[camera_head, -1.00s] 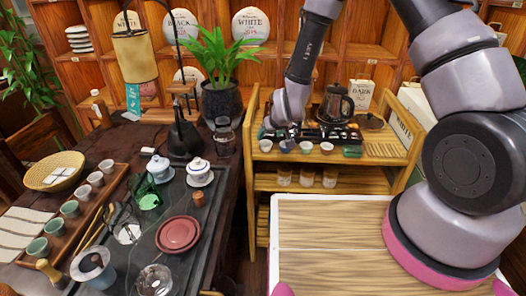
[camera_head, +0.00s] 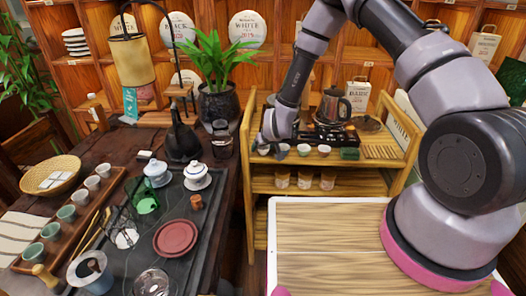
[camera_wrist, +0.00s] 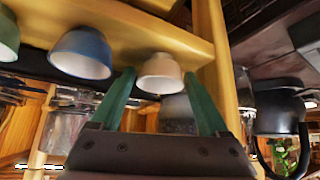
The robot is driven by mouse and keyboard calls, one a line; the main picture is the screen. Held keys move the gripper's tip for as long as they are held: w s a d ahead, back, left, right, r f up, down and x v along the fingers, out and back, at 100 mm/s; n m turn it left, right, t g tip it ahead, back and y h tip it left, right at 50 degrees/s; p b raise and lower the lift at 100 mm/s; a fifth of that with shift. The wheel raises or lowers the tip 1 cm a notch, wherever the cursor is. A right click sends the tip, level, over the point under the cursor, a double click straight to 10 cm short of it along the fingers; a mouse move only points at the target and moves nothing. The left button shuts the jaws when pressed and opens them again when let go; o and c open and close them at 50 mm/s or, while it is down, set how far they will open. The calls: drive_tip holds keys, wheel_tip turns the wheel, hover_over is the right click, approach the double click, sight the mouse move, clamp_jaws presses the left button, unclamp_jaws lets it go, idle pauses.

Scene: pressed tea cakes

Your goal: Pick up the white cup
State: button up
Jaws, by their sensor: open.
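The white cup (camera_wrist: 160,74) is small and cream-white and stands at the end of a row of cups along the cart's front edge. In the wrist view it shows between the two green fingertips of my gripper (camera_wrist: 159,77). The fingers are apart, and I cannot tell whether they touch the cup. In the head view my gripper (camera_head: 272,143) is low over the left end of the cart top and hides most of this cup.
A blue cup (camera_wrist: 82,53) stands close beside it, then a pale cup (camera_wrist: 6,38). More cups (camera_head: 325,150) continue rightward on the wooden cart (camera_head: 384,151). A dark kettle (camera_head: 335,104) stands behind. Glasses (camera_head: 305,181) sit on the shelf below.

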drive_tip(key=c, duration=1.1)
drive_tip(key=shift+o, duration=0.2)
drive_tip(key=shift+r, duration=0.15)
